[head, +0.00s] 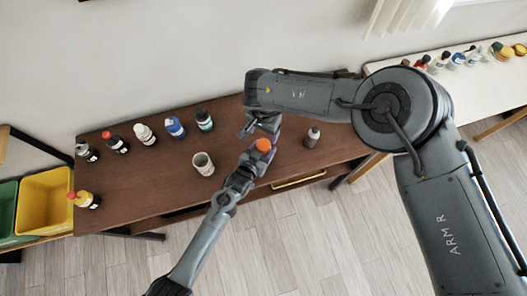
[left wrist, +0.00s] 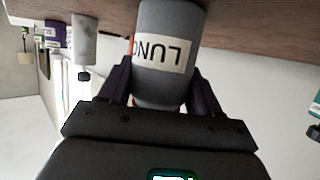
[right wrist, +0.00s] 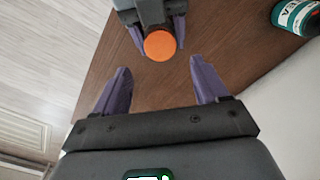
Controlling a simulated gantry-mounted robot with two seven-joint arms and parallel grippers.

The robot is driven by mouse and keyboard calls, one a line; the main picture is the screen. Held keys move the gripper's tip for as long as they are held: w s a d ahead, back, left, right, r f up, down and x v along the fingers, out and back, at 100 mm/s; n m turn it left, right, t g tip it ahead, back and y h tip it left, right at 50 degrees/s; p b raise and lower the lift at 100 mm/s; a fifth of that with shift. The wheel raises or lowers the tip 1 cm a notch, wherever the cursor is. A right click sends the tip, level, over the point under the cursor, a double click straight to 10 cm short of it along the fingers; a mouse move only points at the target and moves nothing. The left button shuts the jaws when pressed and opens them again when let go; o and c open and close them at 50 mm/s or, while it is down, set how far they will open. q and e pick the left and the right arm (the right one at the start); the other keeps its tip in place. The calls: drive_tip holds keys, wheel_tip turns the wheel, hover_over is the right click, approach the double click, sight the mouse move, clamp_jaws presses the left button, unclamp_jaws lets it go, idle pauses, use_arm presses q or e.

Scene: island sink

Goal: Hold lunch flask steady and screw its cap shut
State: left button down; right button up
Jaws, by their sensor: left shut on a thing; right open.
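The lunch flask (left wrist: 165,50) is a grey cylinder with a pale label reading "LUNC", upside down in the left wrist view. My left gripper (left wrist: 160,85) is shut around its body at the brown table. The orange cap (head: 263,145) sits on top of the flask in the head view; how far it is screwed on cannot be told. My right gripper (right wrist: 160,75) is open and empty. In the right wrist view the orange cap (right wrist: 160,45) lies just beyond and between its purple fingertips, apart from them.
Several bottles (head: 175,127) line the back of the brown table (head: 240,180). A light grey cup (head: 203,164) stands left of the flask, and a grey bottle (head: 312,137) stands to its right. A yellow bin (head: 45,200) is at far left.

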sight(264, 145)
drive_tip(key=shift+f, duration=4)
drive_tip(key=c, duration=1.1)
drive_tip(key=m, duration=0.6)
drive_tip(key=shift+m, duration=0.3)
drive_tip(key=o, duration=1.2)
drive_tip(key=shift+c, duration=0.2)
drive_tip(key=shift+r, duration=2.2)
drive_tip(key=shift+c, duration=0.3)
